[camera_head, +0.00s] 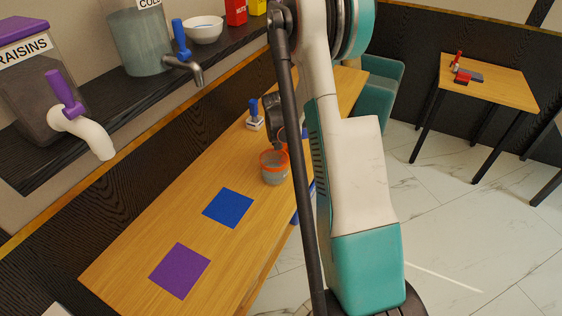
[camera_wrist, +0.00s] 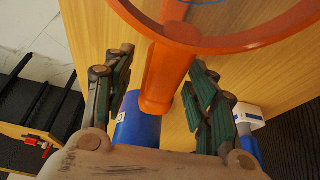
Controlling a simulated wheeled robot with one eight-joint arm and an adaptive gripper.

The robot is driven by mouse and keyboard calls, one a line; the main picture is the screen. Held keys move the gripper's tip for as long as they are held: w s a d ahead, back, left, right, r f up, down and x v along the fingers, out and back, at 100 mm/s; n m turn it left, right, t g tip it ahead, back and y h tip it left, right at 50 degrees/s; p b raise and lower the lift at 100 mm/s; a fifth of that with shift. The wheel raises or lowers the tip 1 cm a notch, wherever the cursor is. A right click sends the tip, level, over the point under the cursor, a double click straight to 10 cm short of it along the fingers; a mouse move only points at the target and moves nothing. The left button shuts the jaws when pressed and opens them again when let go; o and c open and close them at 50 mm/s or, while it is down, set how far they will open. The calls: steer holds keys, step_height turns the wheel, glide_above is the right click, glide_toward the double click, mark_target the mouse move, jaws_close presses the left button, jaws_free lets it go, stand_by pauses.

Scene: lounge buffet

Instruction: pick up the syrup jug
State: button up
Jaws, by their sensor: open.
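The jug (camera_head: 274,170) stands on the wooden counter, with a see-through greyish body and an orange rim. In the wrist view its orange rim (camera_wrist: 245,42) fills the top, and its orange handle (camera_wrist: 165,75) runs down between my fingers. My gripper (camera_wrist: 162,60) is open, with one finger on each side of the handle and visible gaps between them. In the head view my gripper (camera_head: 273,130) is just behind the jug, partly hidden by my arm. I cannot tell which jug the task means by label; no syrup label shows.
A blue cylinder (camera_wrist: 138,122) lies beyond the handle. A small white holder with a blue handle (camera_head: 255,120) stands behind the jug. Blue (camera_head: 228,208) and purple (camera_head: 180,270) mats lie in front. Dispensers (camera_head: 140,45) stand on the left shelf.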

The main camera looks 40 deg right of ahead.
steer(key=shift+w+d+f, duration=0.1)
steer(key=shift+d+f, duration=0.05)
steer(key=shift+f, duration=0.35)
jaws_close()
steer(key=shift+r, duration=0.1)
steer(key=shift+r, duration=0.1)
step_height(320, 180, up, 20)
steer(key=p, duration=0.5)
